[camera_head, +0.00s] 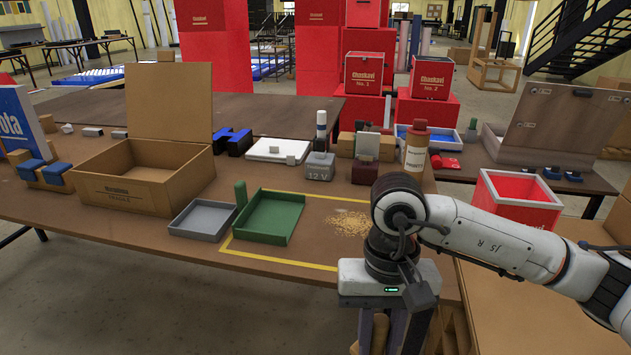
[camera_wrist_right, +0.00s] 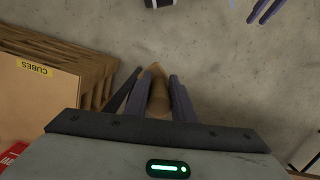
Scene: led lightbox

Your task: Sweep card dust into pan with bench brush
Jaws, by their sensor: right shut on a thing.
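The green dust pan (camera_head: 270,219), with an upright green handle at its left, lies on the table inside a yellow outline. A scatter of tan card dust (camera_head: 348,222) lies on the table right of the pan. My right gripper (camera_head: 388,335) points down at the table's front edge, nearer the camera than the dust. In the right wrist view my right gripper (camera_wrist_right: 160,85) is shut on a tan wooden piece, which looks like the bench brush (camera_wrist_right: 158,98). Its bristles are not clearly visible. My left gripper is not in view.
A grey tray (camera_head: 203,221) sits left of the pan. An open cardboard box (camera_head: 140,180) stands further left. A 12 V block (camera_head: 319,167) and a bottle (camera_head: 416,147) stand behind the dust. A red bin (camera_head: 516,200) is at right. A cubes box (camera_wrist_right: 35,95) shows in the wrist view.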

